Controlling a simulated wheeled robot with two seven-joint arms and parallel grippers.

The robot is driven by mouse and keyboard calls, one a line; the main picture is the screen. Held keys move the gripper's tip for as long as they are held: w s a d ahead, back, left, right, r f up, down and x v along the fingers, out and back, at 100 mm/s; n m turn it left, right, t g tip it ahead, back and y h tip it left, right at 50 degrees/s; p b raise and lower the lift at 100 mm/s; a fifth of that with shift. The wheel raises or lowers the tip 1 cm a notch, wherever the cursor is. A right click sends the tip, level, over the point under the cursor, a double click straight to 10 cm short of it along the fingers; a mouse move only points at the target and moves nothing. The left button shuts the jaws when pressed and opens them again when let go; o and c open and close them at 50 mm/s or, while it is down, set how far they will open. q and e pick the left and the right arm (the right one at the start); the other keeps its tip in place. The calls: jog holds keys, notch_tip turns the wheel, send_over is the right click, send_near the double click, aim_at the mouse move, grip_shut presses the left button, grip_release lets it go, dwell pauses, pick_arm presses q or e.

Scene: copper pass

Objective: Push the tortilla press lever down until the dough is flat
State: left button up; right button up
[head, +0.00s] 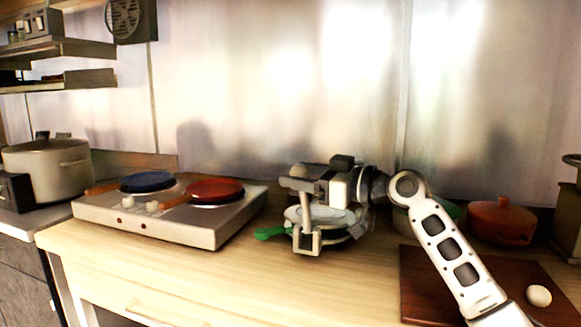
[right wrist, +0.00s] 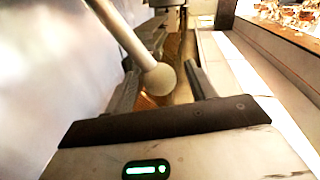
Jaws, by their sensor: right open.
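The tortilla press (head: 308,240) stands on the wooden counter, with pale round plates (head: 330,216) in its lower part. My right gripper (head: 303,182) is above the press, reaching in from the right, and covers part of it. In the right wrist view the lever (right wrist: 128,38) comes in from the upper left and ends in a pale round knob (right wrist: 160,79). The open fingers of my right gripper (right wrist: 160,70) stand on either side of the knob; I cannot tell whether they touch it. I cannot make out the dough. My left gripper is not in view.
A double hot plate (head: 150,225) with a blue pan (head: 147,181) and a red pan (head: 215,190) is left of the press. A green-handled item (head: 270,233) lies beside the press. An orange pot (head: 502,221), a cutting board (head: 425,285) and an egg (head: 539,295) are at right.

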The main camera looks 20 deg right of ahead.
jog(key=shift+x, duration=1.1)
jog(key=shift+w+a, duration=0.2)
jog(key=shift+w, duration=0.05)
